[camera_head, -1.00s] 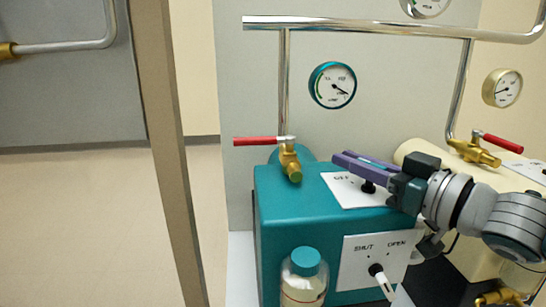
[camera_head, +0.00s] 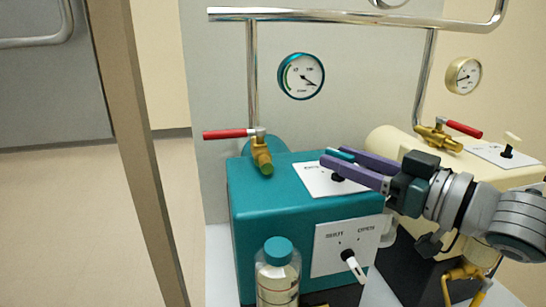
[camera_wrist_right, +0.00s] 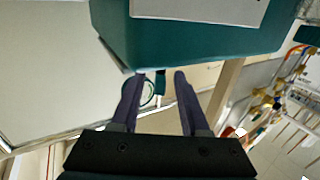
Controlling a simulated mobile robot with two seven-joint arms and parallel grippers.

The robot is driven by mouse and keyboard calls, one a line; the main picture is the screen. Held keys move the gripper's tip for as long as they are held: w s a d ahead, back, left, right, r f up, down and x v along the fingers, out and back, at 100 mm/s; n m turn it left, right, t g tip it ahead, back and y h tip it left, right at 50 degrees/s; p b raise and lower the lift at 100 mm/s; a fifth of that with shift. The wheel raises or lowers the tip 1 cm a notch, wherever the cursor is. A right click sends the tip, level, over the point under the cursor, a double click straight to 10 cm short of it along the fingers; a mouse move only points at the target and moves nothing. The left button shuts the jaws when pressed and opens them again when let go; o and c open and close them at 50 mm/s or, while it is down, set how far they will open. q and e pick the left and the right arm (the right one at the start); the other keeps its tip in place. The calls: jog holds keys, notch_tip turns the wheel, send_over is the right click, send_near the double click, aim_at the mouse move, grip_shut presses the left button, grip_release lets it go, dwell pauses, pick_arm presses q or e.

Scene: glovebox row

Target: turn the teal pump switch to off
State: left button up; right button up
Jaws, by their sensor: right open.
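The teal pump (camera_head: 300,208) is a teal box with a white switch plate (camera_head: 312,182) on top, its left-hand lettering partly readable. The teal switch lever (camera_head: 341,155) stands on a black base (camera_head: 338,177) and is partly hidden by my fingers, so I cannot tell its exact setting. My right gripper (camera_head: 326,158) is open, its two purple fingers over the plate with the lever between or close beside them. In the right wrist view my fingers (camera_wrist_right: 158,80) are apart, with a small teal piece (camera_wrist_right: 160,84) between them. My left gripper is out of view.
A SHUT/OPEN panel (camera_head: 328,258) with a white-tipped knob is on the pump's front. A teal-capped bottle (camera_head: 279,275) stands before it. A red-handled valve (camera_head: 232,133) is at the back left. A cream pump (camera_head: 395,145) with a similar switch (camera_head: 507,150) stands on the right.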

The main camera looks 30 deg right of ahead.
aim_at(353, 162)
jog(key=v, duration=0.5)
jog(key=shift+s+d+p, duration=0.15)
jog(key=shift+s+p, duration=0.15)
dwell(0.4)
